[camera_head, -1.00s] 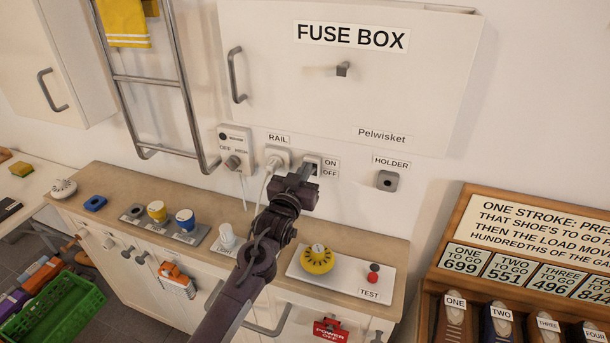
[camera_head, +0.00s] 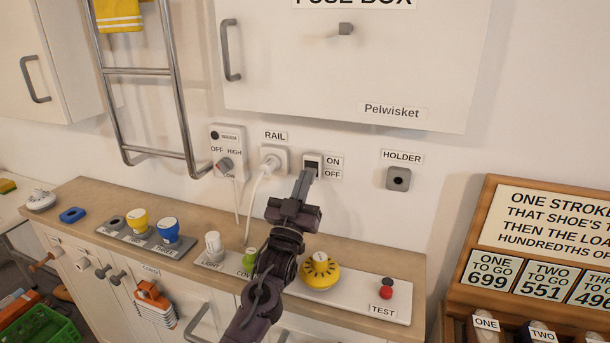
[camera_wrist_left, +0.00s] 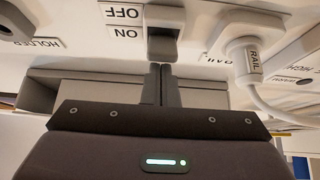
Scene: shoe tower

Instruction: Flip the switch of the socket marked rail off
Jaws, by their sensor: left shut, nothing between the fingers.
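The rail socket (camera_head: 273,158) is on the wall under its RAIL label, with a white plug in it; the plug's RAIL tag (camera_wrist_left: 253,62) shows in the left wrist view. Just right of the socket is its switch (camera_head: 312,157), with ON above OFF beside it. The left wrist view shows the switch (camera_wrist_left: 162,18) upside down, its grey rocker (camera_wrist_left: 162,46) towards the ON side. My left gripper (camera_head: 307,174) is shut and empty, its fingertips (camera_wrist_left: 160,70) at the rocker's ON-side edge. I cannot tell whether they touch it. My right gripper is out of view.
A grey holder (camera_head: 398,179) is on the wall to the right. A dial box (camera_head: 226,150) is left of the socket, and the fuse box (camera_head: 350,70) hangs above. The worktop (camera_head: 200,252) below carries knobs, a yellow dial (camera_head: 320,270) and a red test button (camera_head: 386,290).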

